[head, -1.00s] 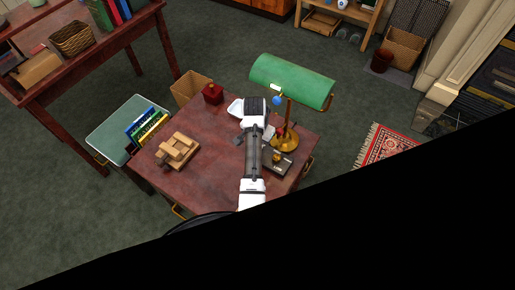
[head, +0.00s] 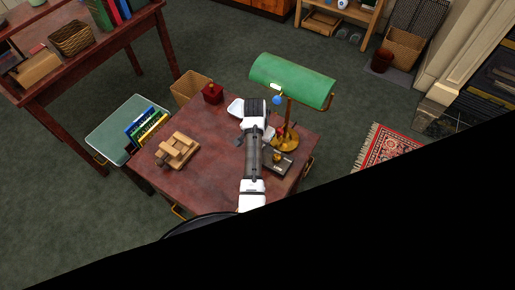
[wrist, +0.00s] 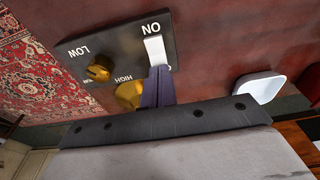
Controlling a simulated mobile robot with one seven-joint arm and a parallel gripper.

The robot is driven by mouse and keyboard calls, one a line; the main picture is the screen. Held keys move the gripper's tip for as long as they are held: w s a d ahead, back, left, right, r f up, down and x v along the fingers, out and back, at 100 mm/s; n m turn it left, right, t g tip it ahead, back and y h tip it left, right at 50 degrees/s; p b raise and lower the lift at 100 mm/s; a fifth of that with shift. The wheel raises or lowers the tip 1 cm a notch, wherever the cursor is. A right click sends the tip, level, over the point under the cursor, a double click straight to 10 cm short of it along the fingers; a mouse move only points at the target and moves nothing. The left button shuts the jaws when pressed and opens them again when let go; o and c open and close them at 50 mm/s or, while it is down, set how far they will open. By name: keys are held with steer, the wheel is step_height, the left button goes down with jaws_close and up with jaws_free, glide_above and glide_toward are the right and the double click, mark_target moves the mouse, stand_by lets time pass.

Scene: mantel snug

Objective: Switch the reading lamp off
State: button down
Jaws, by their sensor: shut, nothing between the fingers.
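The reading lamp stands on the right of the small red-brown table, with a green shade (head: 290,80) and a brass base (head: 285,143). A dark control panel (head: 279,163) lies at its foot. In the wrist view the panel (wrist: 120,48) reads ON, LOW and HIGH, upside down. It carries a brass knob (wrist: 98,69) and a white switch lever (wrist: 154,50) beside the word ON. My gripper (wrist: 158,72) is shut and empty, its tips at the near end of the lever. They look touching or nearly so. In the head view my arm hides the fingertips.
On the table (head: 215,185) are a wooden block-like object (head: 177,151), a dark red pot (head: 212,94) and a white dish (head: 236,107), which also shows in the wrist view (wrist: 259,86). The tall lamp stem (head: 289,113) stands close to the right of my arm.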

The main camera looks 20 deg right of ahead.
steer(key=shift+f, duration=0.6)
step_height(320, 180, up, 2)
steer(key=shift+r+p, duration=0.2)
steer(key=shift+p, duration=0.7)
steer(key=shift+r, duration=2.35)
